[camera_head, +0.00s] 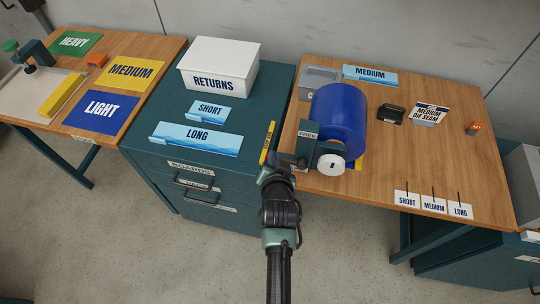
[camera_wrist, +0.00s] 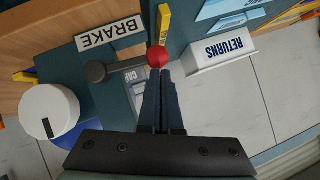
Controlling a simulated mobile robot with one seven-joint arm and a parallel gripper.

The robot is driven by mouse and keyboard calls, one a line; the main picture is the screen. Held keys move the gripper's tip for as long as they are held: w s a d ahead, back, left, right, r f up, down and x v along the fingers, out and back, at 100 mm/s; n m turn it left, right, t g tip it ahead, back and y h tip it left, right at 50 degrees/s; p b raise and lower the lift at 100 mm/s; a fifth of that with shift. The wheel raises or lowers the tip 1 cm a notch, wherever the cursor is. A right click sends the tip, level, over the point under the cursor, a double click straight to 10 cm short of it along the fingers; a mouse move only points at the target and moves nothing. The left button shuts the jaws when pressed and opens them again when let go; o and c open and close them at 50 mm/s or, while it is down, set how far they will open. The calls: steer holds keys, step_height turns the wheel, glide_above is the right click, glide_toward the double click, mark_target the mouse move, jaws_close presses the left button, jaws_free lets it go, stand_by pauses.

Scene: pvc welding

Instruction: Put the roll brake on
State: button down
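The brake lever (camera_wrist: 118,69) shows in the wrist view as a dark arm with a round pivot at its left and a red knob (camera_wrist: 157,57) at its right end. It lies beside a white BRAKE label (camera_wrist: 110,34) on a dark teal housing. My gripper (camera_wrist: 163,75) has its two fingers close together, with the tips right at the red knob; whether they touch it I cannot tell. The knob is not between the fingers. In the head view my gripper (camera_head: 273,170) is at the left side of the housing (camera_head: 306,151), which bears a FREE label; the lever is hidden there.
A blue roll (camera_head: 339,118) lies right of the housing on the wooden table (camera_head: 385,165), with a white dial (camera_head: 331,164) in front. A yellow upright piece (camera_head: 268,142) stands close to my gripper. A teal cabinet (camera_head: 265,95) with a RETURNS box (camera_head: 219,68) is at left.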

steer(key=shift+w+a+f, duration=0.1)
steer(key=shift+a+f, duration=0.1)
steer(key=shift+f, duration=0.1)
stand_by(0.4)
